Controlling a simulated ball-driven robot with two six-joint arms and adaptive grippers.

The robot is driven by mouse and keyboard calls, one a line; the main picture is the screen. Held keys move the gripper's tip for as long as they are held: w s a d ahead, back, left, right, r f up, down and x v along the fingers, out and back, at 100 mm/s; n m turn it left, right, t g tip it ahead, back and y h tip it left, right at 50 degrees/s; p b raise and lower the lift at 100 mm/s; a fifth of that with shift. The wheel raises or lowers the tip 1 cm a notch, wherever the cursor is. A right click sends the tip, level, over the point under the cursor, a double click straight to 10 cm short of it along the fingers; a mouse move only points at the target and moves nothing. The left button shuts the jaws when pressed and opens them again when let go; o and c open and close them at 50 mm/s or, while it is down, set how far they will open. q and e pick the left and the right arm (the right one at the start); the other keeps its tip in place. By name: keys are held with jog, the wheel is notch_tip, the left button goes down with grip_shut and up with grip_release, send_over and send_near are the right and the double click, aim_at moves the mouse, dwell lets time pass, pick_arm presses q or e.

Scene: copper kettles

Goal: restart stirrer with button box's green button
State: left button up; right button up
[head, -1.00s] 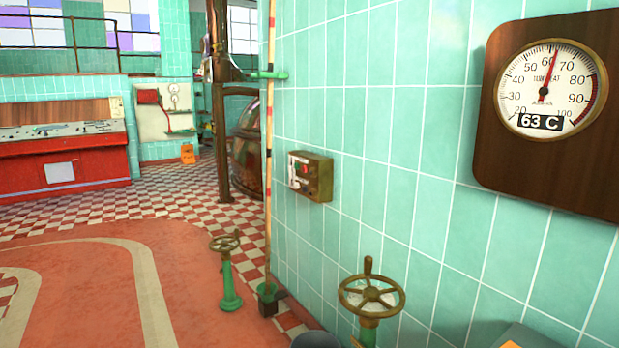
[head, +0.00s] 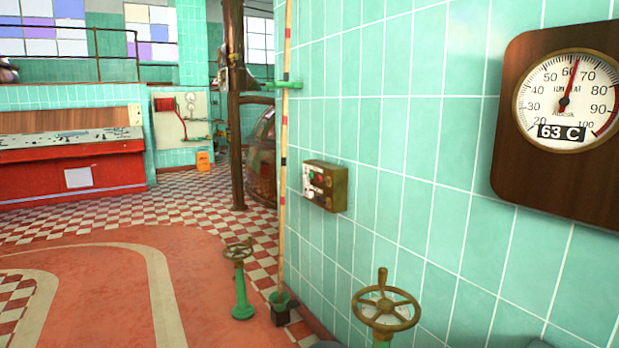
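The button box (head: 326,187) is a small brass-coloured box fixed to the green tiled wall, right of the middle of the head view. Its front faces left and is seen at a slant. The stirrer cannot be made out. Neither of my grippers is in view.
A handwheel valve (head: 386,307) stands near me below the box, and another on a green post (head: 240,284) stands farther left. A striped pole (head: 284,150) rises by the wall's edge. A dial (head: 566,100) reads 63 C. Open floor (head: 100,250) lies left.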

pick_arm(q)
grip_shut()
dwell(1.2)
